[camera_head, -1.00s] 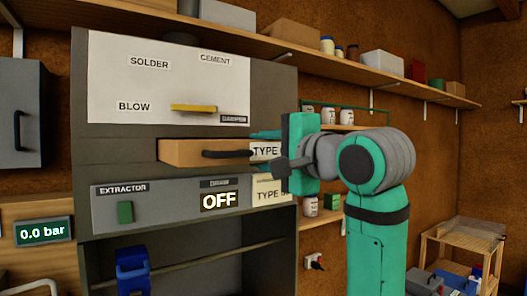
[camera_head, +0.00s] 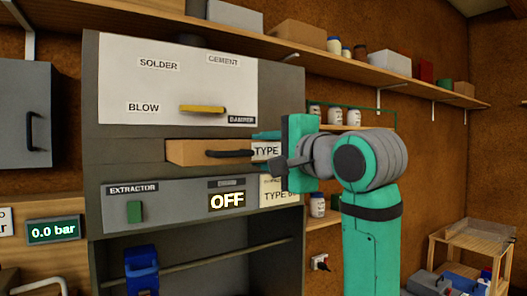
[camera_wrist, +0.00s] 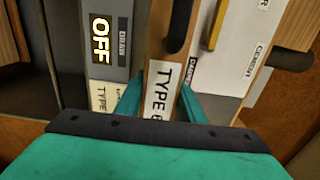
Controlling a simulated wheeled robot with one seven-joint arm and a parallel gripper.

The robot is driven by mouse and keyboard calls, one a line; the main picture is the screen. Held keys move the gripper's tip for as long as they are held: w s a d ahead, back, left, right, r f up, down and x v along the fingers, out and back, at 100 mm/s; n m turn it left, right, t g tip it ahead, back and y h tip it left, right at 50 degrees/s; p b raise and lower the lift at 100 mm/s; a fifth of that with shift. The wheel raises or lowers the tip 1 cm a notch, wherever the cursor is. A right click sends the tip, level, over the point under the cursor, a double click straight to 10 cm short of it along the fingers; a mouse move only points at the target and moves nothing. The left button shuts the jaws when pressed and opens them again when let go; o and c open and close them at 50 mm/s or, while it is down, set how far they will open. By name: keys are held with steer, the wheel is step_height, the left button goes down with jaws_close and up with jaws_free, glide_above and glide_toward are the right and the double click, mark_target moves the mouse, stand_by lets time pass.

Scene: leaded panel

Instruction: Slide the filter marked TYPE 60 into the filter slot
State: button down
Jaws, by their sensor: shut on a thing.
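The filter (camera_head: 190,154) is a flat brown wooden piece with a dark handle and a white label starting "TYPE"; the wrist view (camera_wrist: 159,52) shows "TYPE 6" before my gripper hides the rest. It lies level across the opening in the grey cabinet, between the upper white panel and the lower extractor panel. How deep it sits in the filter slot I cannot tell. My gripper (camera_head: 267,150) is shut on its right end, one finger on each side of the label, and it also shows in the wrist view (camera_wrist: 158,92).
A cream label (camera_head: 274,192) starting "TYPE" is on the cabinet below my gripper, partly hidden. The lower panel has a green switch (camera_head: 134,212) and an "OFF" display (camera_head: 227,200). A yellow handle (camera_head: 203,109) juts out above the filter. A laden shelf (camera_head: 372,71) runs overhead.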

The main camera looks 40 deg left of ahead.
steer(key=shift+w+a, duration=0.25)
steer(key=shift+a, duration=0.35)
steer(key=shift+w+a, duration=0.15)
steer(key=shift+a, duration=0.1)
steer(key=shift+w+a, duration=0.3)
steer(key=shift+a, duration=0.1)
steer(key=shift+s+a, duration=0.1)
steer(key=shift+a, duration=0.35)
steer(key=shift+x, duration=1.5)
steer(key=shift+w, duration=0.35)
steer(key=shift+a, duration=0.15)
steer(key=shift+a, duration=0.55)
